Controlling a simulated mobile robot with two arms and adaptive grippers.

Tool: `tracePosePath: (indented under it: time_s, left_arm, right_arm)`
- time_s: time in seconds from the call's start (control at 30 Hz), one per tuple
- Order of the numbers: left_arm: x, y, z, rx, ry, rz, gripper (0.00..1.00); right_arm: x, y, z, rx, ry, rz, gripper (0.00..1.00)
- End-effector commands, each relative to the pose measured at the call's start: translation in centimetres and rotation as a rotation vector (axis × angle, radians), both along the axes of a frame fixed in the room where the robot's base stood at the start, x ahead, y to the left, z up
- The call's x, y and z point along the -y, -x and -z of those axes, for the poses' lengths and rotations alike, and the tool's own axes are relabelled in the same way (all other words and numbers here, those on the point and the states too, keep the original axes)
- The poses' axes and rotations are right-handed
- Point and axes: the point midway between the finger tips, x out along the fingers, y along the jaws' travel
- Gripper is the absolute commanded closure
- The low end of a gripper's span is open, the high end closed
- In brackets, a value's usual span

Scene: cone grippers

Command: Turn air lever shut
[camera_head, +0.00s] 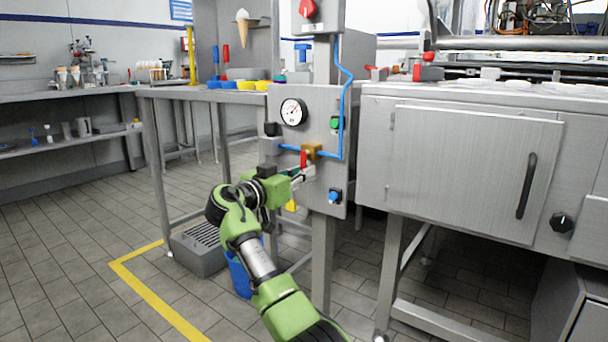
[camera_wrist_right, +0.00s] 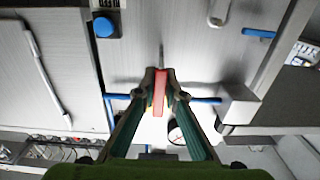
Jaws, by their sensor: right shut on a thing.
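The red air lever (camera_head: 303,159) sits by a brass-coloured valve (camera_head: 312,150) on the blue air tube, on a grey upright panel (camera_head: 320,110). The lever looks roughly upright in the head view, across the line of the tube. My right gripper (camera_head: 303,173) reaches up to the panel from below. In the right wrist view its two green-lined fingers (camera_wrist_right: 160,92) are closed on the red lever (camera_wrist_right: 160,86), one on each side. The fingers partly hide the valve. My left gripper is not in view.
The panel also bears a round pressure gauge (camera_head: 293,111), a green button (camera_head: 336,123) and a blue button (camera_head: 335,196). A steel cabinet (camera_head: 450,165) stands close on the right. A grey grated box (camera_head: 201,246) is on the floor below. Open floor lies to the left.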

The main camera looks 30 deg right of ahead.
Motion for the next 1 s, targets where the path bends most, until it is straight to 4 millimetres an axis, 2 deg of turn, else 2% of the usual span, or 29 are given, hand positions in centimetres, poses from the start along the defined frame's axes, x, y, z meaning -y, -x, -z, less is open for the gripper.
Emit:
tracePosePath:
  time_s: [0.27,0.3,0.37,0.77,0.87,1.0]
  left_arm:
    - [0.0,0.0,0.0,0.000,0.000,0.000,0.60]
    - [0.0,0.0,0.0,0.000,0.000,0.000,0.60]
    - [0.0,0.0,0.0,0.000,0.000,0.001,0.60]
    - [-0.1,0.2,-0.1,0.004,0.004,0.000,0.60]
    - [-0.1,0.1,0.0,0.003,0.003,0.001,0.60]
    - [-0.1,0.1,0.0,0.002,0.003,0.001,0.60]
  right_arm:
    - [-0.1,-0.1,0.1,0.003,-0.004,-0.003,1.00]
    - [-0.1,-0.1,0.1,0.003,-0.004,-0.003,0.88]
    - [-0.1,-0.1,0.1,0.003,-0.003,-0.003,0.72]
    - [-0.4,0.1,0.0,0.001,-0.002,-0.002,0.72]
    - [-1.5,0.4,0.1,0.001,-0.002,-0.006,0.72]
    - [-4.1,1.5,0.1,0.002,-0.002,-0.006,0.72]
